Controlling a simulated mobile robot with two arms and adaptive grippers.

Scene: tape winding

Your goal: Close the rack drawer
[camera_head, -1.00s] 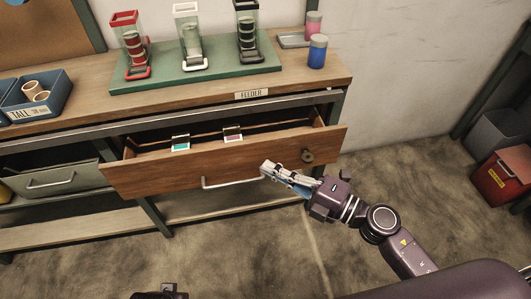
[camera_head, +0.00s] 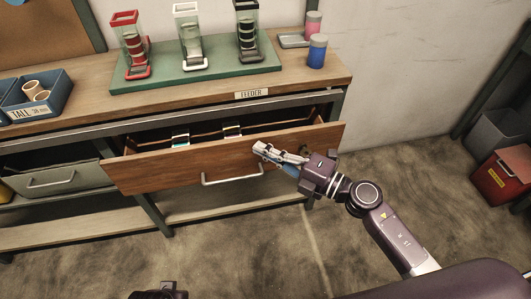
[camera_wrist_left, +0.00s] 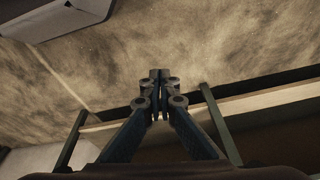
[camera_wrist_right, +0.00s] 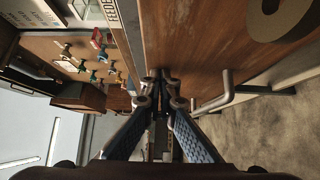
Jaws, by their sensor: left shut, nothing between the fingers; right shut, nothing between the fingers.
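The wooden rack drawer (camera_head: 150,174) under the bench is partly open, with a gap showing behind its front. Its metal bar handle (camera_head: 232,180) shows in the head view and in the right wrist view (camera_wrist_right: 225,92). My right gripper (camera_head: 259,148) is shut and empty, its tips at the drawer front, above and right of the handle. Whether they touch cannot be told for certain. My left gripper (camera_wrist_left: 160,76) is shut and empty over the floor in the left wrist view. Only a bit of the left arm shows at the head view's bottom edge.
Two small labelled items (camera_head: 180,138) stand inside the drawer. A grey drawer (camera_head: 50,180) is to the left. On the bench are a green board (camera_head: 215,68) with three dispensers, a blue bin (camera_head: 55,98) and a blue jar (camera_head: 317,52). The floor in front is clear.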

